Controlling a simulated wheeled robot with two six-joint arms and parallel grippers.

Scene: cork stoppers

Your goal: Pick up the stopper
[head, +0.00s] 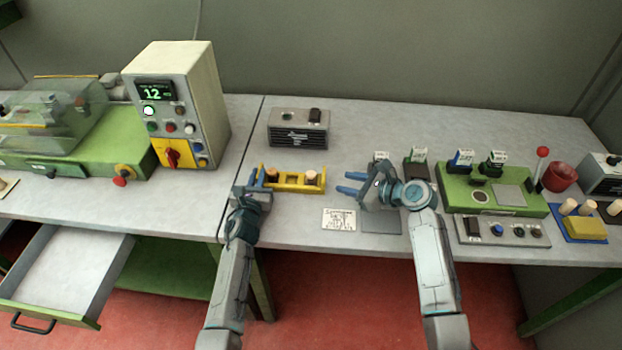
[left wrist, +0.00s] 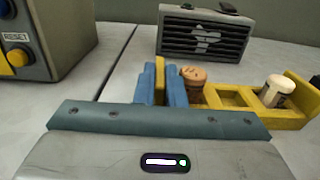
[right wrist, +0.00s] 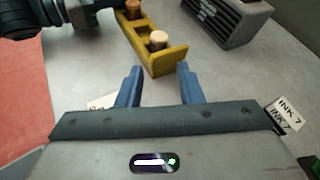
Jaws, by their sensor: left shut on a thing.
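A yellow rack (head: 292,187) with compartments stands on the table. A brown cork stopper (left wrist: 193,82) stands at its left end, and a paler stopper (left wrist: 276,92) with a light top stands at its right end. My left gripper (left wrist: 162,82) is shut on the rack's left end wall, a yellow strip showing between its blue fingers. The brown stopper is just right of those fingers, outside them. My right gripper (right wrist: 158,85) is open and empty, short of the rack's right end. In the right wrist view the paler stopper (right wrist: 158,40) shows in the near compartment.
A grey vented box (head: 298,130) stands behind the rack. A white card (head: 339,219) and grey pad lie in front. A green station (head: 492,195) is to the right, a control box (head: 178,105) to the left. An open drawer (head: 62,270) juts out below left.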

